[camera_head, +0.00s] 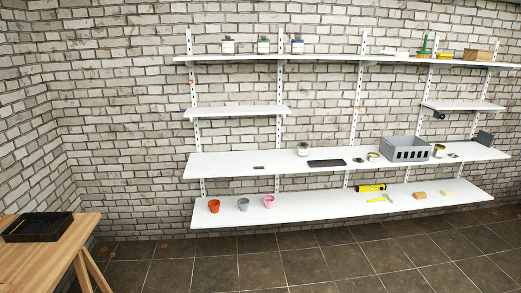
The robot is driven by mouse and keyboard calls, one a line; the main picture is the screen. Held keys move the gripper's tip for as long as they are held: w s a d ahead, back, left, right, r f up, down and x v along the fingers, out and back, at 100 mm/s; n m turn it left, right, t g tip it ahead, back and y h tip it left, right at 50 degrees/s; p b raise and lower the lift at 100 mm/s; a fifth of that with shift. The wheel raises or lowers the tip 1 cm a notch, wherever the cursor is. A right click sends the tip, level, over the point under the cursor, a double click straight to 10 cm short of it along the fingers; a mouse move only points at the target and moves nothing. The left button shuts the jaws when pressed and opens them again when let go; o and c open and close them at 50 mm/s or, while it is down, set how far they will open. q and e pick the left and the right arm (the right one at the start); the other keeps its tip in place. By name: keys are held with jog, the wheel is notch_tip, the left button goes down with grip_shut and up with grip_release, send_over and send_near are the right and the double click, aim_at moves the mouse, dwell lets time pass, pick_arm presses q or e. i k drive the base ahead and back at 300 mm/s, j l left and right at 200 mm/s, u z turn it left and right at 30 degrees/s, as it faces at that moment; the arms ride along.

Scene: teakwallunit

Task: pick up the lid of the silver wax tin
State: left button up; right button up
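Several small tins stand on the long middle shelf (230,165) across the room. One light tin with a dark top (303,149) stands left of centre. A low tin (373,156) stands left of the grey crate, with a small dark flat round piece (358,160) beside it. Another tin (438,151) stands right of the crate, with a small flat dark piece (453,155) next to it. Either flat piece may be a lid. The tins are too small to tell which is the silver wax tin. Neither of my grippers is in view.
A grey crate (405,149) and a black tray (327,162) also sit on the middle shelf. The lower shelf holds pots, such as an orange one (214,206). A wooden table (58,250) stands at left front. The tiled floor (300,262) before the shelves is clear.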

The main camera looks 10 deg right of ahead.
aim_at(372, 157)
jog(key=i+z, duration=0.2)
jog(key=i, duration=0.35)
jog(key=i+j+z, duration=0.2)
jog(key=i, duration=0.4)
jog(key=i+z, duration=0.2)
jog(key=i, duration=0.35)
